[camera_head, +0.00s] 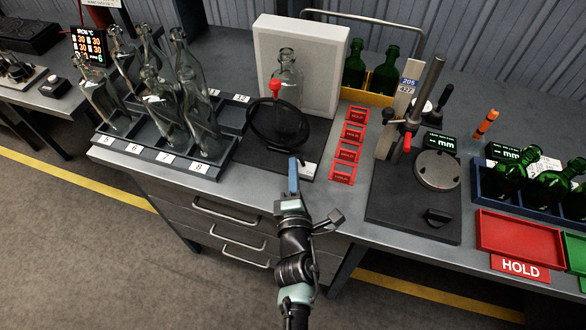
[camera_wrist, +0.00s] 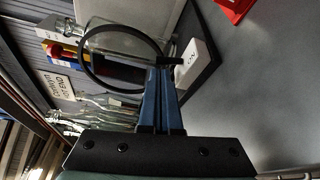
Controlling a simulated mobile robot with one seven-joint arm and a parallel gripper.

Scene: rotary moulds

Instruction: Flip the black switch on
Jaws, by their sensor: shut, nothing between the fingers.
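A small white switch box (camera_head: 308,171) sits at the front right corner of the black base under the ring stand. In the wrist view its white face (camera_wrist: 196,62) carries lettering that looks like "ON". A dark lever-like part, apparently the black switch (camera_wrist: 187,58), shows at its near side. I cannot tell its position. My gripper (camera_head: 293,162) has its blue fingers shut and empty, with the tips just left of the box in the head view. In the wrist view the fingertips (camera_wrist: 160,70) overlap the box's near side; I cannot tell whether they touch.
A black ring (camera_head: 250,128) on a stand with a red knob, a clear bottle (camera_head: 288,85) and a pale panel (camera_head: 327,70) stand behind. A rack of clear bottles (camera_head: 172,162) is left. Red HOLD frames (camera_head: 344,154) and a gauge stand (camera_head: 383,210) are right.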

